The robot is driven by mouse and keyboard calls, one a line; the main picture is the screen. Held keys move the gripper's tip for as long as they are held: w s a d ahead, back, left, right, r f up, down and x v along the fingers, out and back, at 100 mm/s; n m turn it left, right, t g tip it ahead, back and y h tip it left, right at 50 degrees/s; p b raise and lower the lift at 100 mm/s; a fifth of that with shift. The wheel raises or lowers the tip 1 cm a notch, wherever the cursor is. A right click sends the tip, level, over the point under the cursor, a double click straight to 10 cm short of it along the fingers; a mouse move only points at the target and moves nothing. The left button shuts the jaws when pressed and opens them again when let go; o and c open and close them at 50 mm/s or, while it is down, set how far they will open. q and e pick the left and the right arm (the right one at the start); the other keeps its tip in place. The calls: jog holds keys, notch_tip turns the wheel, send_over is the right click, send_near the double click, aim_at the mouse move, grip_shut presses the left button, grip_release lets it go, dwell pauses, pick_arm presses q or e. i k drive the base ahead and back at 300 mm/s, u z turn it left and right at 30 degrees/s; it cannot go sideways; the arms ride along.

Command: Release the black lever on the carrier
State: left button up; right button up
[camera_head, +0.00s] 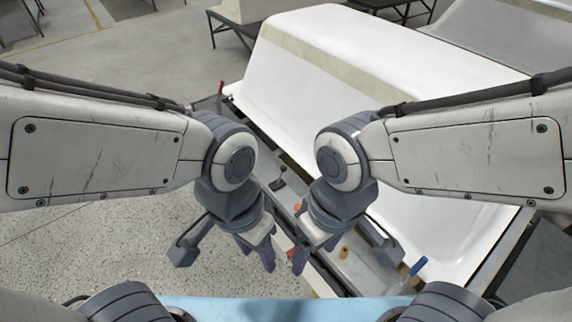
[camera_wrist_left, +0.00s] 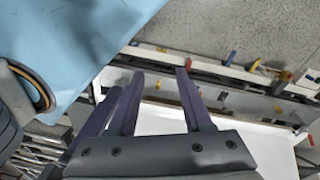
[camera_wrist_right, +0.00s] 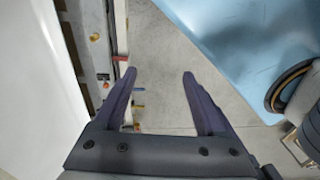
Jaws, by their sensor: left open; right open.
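The carrier (camera_head: 362,274) is a long grey frame along the near side of a white bathtub shell (camera_head: 330,75). A small black lever (camera_head: 279,181) stands up from it, beyond my two grippers. My left gripper (camera_head: 256,256) is open and empty, short of the lever; its fingers also show in the left wrist view (camera_wrist_left: 160,73). My right gripper (camera_head: 313,252) is open and empty beside it, over the near side of the carrier; its spread fingers show in the right wrist view (camera_wrist_right: 160,73). Neither gripper touches the lever. My wrists hide parts of the carrier.
Other handles sit along the carrier: a yellow one (camera_head: 344,253), a blue one (camera_head: 419,266) and a red one (camera_head: 220,88). A light-blue surface (camera_head: 240,310) lies at the bottom. Speckled floor (camera_head: 110,240) is free at left. More shells on stands are behind.

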aim_at(284, 168)
jog(key=k, duration=0.55)
jog(key=u, duration=0.45)
jog(key=i, duration=1.55)
jog(key=z, duration=0.7)
